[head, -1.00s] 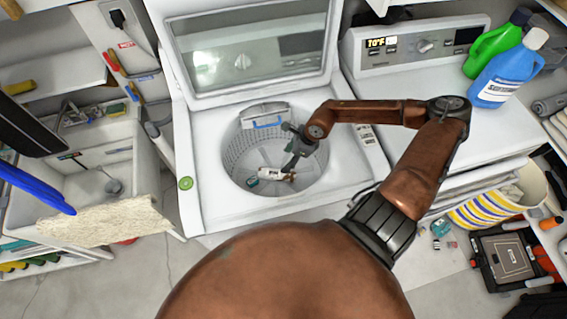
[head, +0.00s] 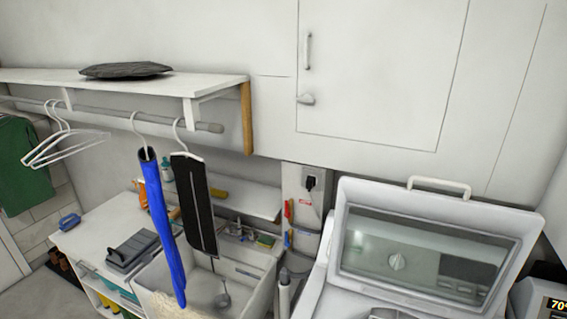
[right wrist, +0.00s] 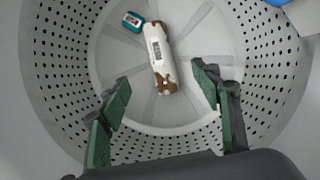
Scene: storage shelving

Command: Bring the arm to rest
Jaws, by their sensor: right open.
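My right gripper (right wrist: 159,74) is open, inside a perforated washer drum (right wrist: 70,60) in the right wrist view. Its two green-padded fingers stand apart with nothing held between them. A white labelled item with brown patches (right wrist: 158,52) lies on the drum floor beyond the fingers. A small teal item (right wrist: 132,21) lies beside it. The head view shows neither of my arms. There the washer's raised lid (head: 425,250) stands at lower right, and the drum is out of the picture.
A sink basin (head: 240,265) stands left of the washer. Hangers (head: 65,143), a rolled blue item (head: 163,225) and a dark hanging item (head: 193,205) hang from a rail. A shelf (head: 190,83) and a closed cabinet door (head: 385,70) are above.

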